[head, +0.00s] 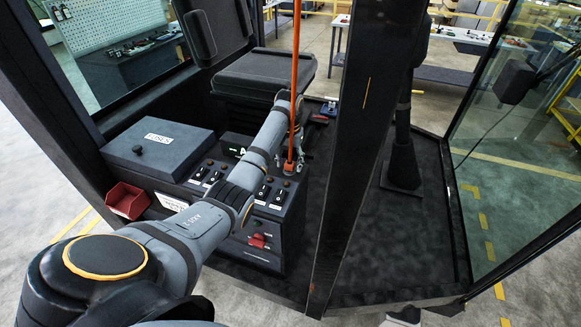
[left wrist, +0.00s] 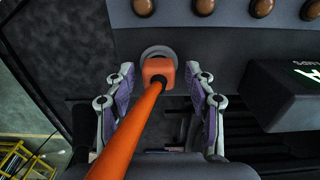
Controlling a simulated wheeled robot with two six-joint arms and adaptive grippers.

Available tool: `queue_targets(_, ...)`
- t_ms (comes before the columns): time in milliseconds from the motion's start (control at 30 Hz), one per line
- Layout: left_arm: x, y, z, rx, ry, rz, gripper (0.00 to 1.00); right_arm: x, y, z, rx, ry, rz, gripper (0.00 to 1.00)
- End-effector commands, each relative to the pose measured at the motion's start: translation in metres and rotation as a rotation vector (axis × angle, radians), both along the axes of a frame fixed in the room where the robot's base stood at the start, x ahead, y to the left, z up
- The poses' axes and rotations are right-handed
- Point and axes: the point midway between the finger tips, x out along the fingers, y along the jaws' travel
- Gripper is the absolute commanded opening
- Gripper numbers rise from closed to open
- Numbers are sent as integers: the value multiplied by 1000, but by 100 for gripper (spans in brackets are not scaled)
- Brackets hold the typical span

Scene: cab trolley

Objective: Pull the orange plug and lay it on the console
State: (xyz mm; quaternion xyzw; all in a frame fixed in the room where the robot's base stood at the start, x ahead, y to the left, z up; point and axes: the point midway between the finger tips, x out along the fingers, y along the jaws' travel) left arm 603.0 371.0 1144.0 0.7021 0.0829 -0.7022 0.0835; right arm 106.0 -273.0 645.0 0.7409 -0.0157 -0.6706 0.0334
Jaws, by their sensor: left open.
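The orange plug (head: 289,167) sits at the console's far right edge, with a long orange cable (head: 296,60) rising from it. In the left wrist view the plug (left wrist: 158,71) is at a round grey socket (left wrist: 158,52), and its cable runs down toward the camera. My left gripper (head: 297,152) reaches over the dark console (head: 283,228) to the plug. In the left wrist view its purple-padded fingers (left wrist: 160,82) are open, one on each side of the plug, with gaps between. My right gripper is not in view.
A closed dark box marked FUSES (head: 160,148) stands on the console's left part. Switches and brown knobs (left wrist: 204,6) line the panel. A dark block with a white letter (left wrist: 288,92) is right of the plug. A black pillar (head: 362,130) stands to the right.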

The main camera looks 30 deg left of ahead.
Motion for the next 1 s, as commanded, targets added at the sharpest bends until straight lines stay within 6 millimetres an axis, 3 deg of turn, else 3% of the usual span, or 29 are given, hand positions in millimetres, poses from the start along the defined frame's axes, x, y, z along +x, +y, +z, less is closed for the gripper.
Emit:
queue_targets(433,0,-1,0,0,0,0,53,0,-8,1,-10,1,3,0)
queue_targets(800,0,0,0,0,0,0,3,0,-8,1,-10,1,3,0)
queue_targets(1000,0,0,0,0,0,0,0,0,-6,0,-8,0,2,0)
